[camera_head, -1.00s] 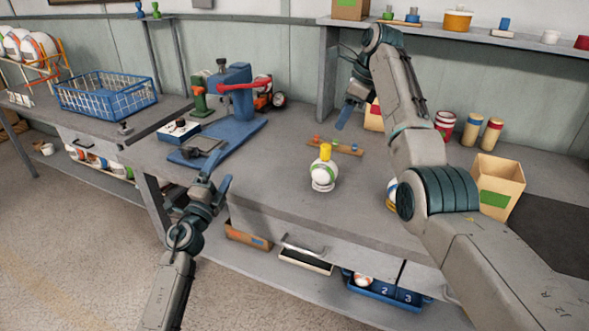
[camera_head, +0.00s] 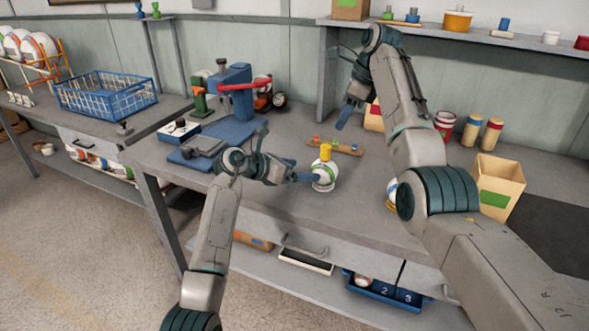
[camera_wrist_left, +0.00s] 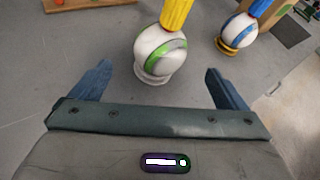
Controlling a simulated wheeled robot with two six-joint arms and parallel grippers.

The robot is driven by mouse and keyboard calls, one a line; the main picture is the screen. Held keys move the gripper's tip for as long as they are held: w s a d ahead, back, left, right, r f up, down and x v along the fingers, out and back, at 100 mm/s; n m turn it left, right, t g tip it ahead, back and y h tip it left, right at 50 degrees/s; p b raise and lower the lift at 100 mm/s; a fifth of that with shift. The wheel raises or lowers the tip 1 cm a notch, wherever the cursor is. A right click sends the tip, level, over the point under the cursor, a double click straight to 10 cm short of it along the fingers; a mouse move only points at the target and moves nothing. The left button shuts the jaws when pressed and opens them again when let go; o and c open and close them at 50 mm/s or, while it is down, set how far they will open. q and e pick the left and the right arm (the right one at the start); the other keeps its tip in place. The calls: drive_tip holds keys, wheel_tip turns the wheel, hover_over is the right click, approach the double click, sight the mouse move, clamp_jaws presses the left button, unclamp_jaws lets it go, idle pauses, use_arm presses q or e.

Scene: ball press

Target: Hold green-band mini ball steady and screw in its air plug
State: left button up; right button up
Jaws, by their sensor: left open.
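The green-band mini ball (camera_head: 326,172) is white and sits on a small white ring base on the bench. A yellow plug piece (camera_head: 325,152) stands upright on its top; how deep it sits cannot be told. My left gripper (camera_head: 306,178) is at the ball's left side. In the left wrist view, its blue fingers are apart, with the ball (camera_wrist_left: 160,50) just ahead between their lines and the yellow piece (camera_wrist_left: 177,14) above. Contact does not show. My right gripper (camera_head: 346,112) is raised above the back of the bench, its jaw opening unclear and nothing visible in it.
A blue-band ball (camera_wrist_left: 238,32) on a yellow base stands to the right, mostly hidden by my right arm in the head view. A wooden strip (camera_head: 345,149) with small coloured parts lies behind. A blue press (camera_head: 235,95) stands left; a tan bin (camera_head: 497,185) stands right.

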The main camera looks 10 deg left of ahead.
sight(326, 172)
use_arm(q)
drive_tip(key=x, duration=0.9)
drive_tip(key=shift+w+d+f, duration=0.15)
drive_tip(key=shift+d, duration=0.2)
